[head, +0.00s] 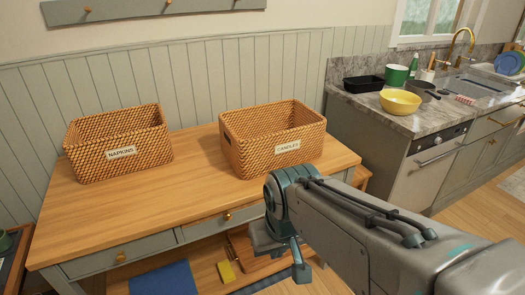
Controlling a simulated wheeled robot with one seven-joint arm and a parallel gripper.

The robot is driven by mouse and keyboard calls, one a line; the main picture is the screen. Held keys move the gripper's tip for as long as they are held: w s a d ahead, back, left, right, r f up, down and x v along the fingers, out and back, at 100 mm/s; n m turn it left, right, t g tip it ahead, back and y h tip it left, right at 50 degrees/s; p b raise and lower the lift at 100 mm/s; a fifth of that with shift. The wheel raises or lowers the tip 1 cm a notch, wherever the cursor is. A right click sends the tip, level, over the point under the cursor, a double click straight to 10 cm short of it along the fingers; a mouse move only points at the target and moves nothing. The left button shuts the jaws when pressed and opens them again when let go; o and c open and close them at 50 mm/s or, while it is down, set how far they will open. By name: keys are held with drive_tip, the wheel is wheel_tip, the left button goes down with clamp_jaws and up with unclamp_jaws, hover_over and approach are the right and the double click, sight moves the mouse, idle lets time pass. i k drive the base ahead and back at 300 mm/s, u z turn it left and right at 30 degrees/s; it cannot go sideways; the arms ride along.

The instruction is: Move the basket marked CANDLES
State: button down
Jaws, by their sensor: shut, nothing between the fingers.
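The basket marked CANDLES (245,143) is a woven rattan box with a white label on its front face. It stands upright on the right part of the wooden table (190,205), and its inside looks empty from here. It has a handle hole in its left side. My gripper (298,270) is in front of the table's front edge, lower in the picture than the basket and apart from it. It is shut and holds nothing. My arm reaches in from the lower right.
A similar basket marked NAPKINS (110,172) stands at the table's left, with bare tabletop between the two. A panelled wall (185,85) is close behind. To the right, a stone counter (405,122) holds a yellow bowl (400,101). A blue item (160,280) lies on the lower shelf.

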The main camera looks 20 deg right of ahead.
sight(256, 140)
drive_tip(key=u, duration=0.75)
drive_tip(key=i, duration=0.95)
drive_tip(key=z, duration=2.75)
